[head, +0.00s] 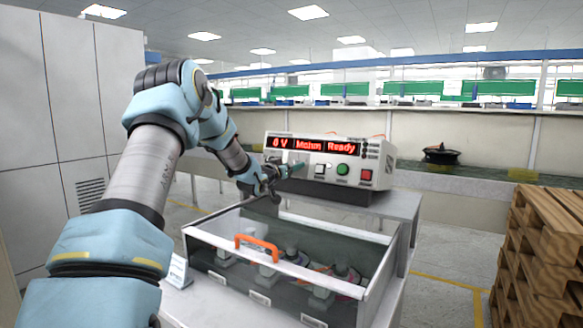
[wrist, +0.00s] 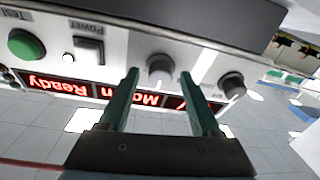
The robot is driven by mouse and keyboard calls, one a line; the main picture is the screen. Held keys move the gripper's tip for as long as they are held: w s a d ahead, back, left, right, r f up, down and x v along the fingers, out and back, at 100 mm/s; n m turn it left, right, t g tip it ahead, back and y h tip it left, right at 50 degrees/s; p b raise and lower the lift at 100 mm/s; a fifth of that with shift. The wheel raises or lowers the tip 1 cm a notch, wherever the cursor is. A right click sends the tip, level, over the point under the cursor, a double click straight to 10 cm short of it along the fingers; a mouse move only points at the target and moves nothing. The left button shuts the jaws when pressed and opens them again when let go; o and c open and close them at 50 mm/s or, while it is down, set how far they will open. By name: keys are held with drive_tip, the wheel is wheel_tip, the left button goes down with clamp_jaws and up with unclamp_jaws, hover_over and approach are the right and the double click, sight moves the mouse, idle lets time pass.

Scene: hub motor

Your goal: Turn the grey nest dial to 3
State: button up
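A white tester box (head: 375,163) with a red display reading "0 V", "Mohm" and "Ready" stands on the bench. The light grey dial's setting is too small to read. My gripper (wrist: 160,76) is open, its two green fingers to either side of the light grey dial in the picture; I cannot tell whether they touch it. In the head view my gripper (head: 296,168) is at the panel's left part and hides the dials.
The panel also has a green button (head: 343,170), a red button (head: 366,175) and a Power switch (wrist: 88,50). In front stands a clear-walled box with an orange handle (head: 257,247) and several parts inside. Wooden pallets (head: 545,255) stand at the right.

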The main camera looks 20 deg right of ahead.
clamp_jaws()
drive_tip(key=shift+f+m+b, duration=0.15)
drive_tip(key=shift+m+b, duration=0.25)
drive_tip(key=shift+b, duration=0.15)
drive_tip(key=shift+w+a+r+m+g+h+b, duration=0.1)
drive_tip(key=shift+m+g+h+b, duration=0.5)
drive_tip(key=shift+m, duration=1.65)
drive_tip(key=shift+w+a+r+m+g+h+b, duration=0.15)
drive_tip(key=shift+m+g+b, duration=0.5)
drive_tip(key=shift+m+b, duration=1.05)
drive_tip(key=shift+f+m+g+h+b, duration=0.1)
drive_tip(key=shift+m+g+h+b, duration=0.45)
drive_tip(key=shift+m, duration=2.2)
drive_tip(key=shift+o, duration=0.5)
unclamp_jaws()
drive_tip(key=shift+r, duration=0.1)
